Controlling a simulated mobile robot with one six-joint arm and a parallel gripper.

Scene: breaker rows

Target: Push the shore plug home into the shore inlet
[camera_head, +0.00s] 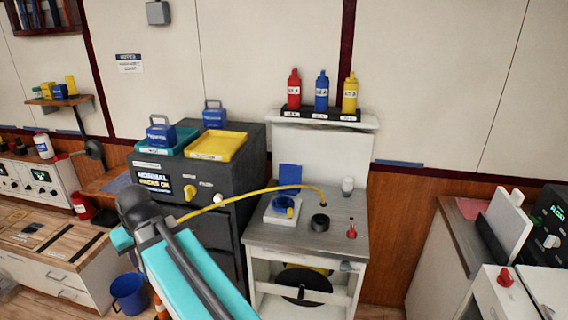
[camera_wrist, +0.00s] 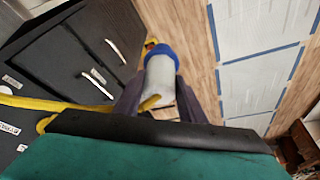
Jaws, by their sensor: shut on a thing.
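The shore plug (camera_wrist: 160,74), a pale grey cylinder with a blue collar, sits between the two dark fingers of my gripper (camera_wrist: 157,98) in the wrist view. My gripper is shut on it, and the collar points away from the wrist. A yellow cable (camera_head: 255,190) runs from a hole in the grey bench top to behind my teal arm in the head view; it also shows in the wrist view (camera_wrist: 60,103). My gripper and the plug are hidden there. A white base with a blue ring (camera_head: 283,205) and raised blue flap on the bench looks like the shore inlet. The plug is well apart from it.
A dark cabinet (camera_head: 226,168) with trays stands left of the bench (camera_head: 262,236). Bottles line the shelf above. A blue bucket (camera_head: 130,292) is on the floor.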

